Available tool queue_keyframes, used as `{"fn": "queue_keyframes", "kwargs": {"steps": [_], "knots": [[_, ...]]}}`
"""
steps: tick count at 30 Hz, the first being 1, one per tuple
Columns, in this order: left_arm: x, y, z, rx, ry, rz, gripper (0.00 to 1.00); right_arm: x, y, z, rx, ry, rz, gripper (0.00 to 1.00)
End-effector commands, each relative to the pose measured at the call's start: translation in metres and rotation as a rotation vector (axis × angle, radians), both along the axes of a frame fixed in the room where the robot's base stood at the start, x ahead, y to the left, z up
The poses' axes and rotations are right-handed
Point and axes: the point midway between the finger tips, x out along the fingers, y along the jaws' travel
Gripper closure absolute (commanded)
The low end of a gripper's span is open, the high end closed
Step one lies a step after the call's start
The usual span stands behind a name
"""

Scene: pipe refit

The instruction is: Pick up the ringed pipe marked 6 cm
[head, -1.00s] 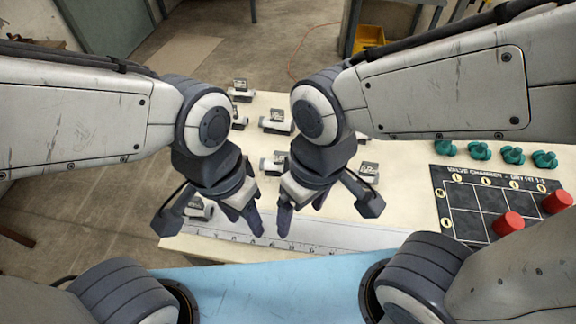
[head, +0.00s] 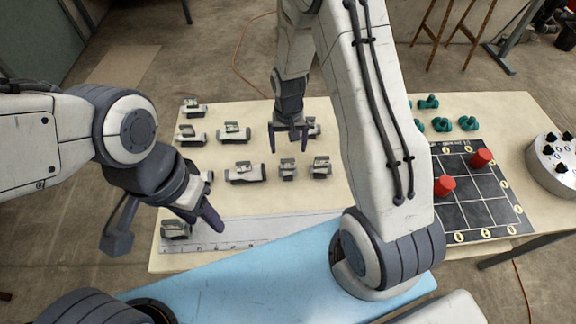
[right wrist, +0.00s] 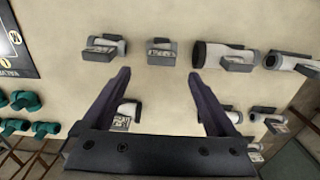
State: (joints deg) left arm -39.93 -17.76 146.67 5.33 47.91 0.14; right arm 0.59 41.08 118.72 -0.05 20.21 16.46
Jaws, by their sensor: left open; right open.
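Several pale pipe pieces with dark ends and small tag blocks lie on the cream table. Their markings are too small to read, so I cannot tell which is 6 cm. In the head view they include a long pipe (head: 240,175), a short pipe (head: 288,170) and another pipe (head: 321,168). The right wrist view shows the long pipe (right wrist: 213,54), the short pipe (right wrist: 161,55) and a pipe (right wrist: 127,110) partly behind a finger. My right gripper (head: 290,145) is open and empty above the table, beyond the short pipe. My left gripper (head: 205,220) is open near the front-left pipe (head: 175,230).
A ruler strip (head: 245,230) runs along the table's front. A dark gridded board (head: 480,215) at right bears two red cylinders (head: 444,187). Green fittings (head: 468,124) stand behind it. A round grey unit (head: 553,165) is at the far right. My right arm hides the middle-right table.

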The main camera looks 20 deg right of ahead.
Motion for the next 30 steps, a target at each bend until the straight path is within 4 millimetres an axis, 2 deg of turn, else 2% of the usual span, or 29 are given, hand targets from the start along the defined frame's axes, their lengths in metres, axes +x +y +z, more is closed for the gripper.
{"fn": "queue_keyframes", "kwargs": {"steps": [3, 11, 16, 21, 30], "knots": [[0.000, 0.000, 0.005, 0.000, 0.000, 0.000, 0.50, -0.001, 0.001, -0.016, 0.000, 0.003, 0.002, 0.07], [0.000, 0.000, 0.013, 0.000, 0.000, 0.000, 0.50, -0.001, 0.002, -0.032, 0.000, 0.003, 0.004, 0.07], [0.000, 0.000, 0.027, 0.000, 0.000, -0.001, 0.50, -0.002, 0.003, -0.053, 0.001, 0.005, 0.005, 0.07], [0.000, 0.000, 0.030, 0.000, 0.000, -0.003, 0.50, -0.001, 0.003, -0.073, 0.000, 0.001, 0.005, 0.07], [0.000, 0.000, 0.030, 0.000, 0.000, -0.003, 0.50, 0.000, 0.003, -0.077, 0.000, 0.000, 0.005, 0.07]]}}
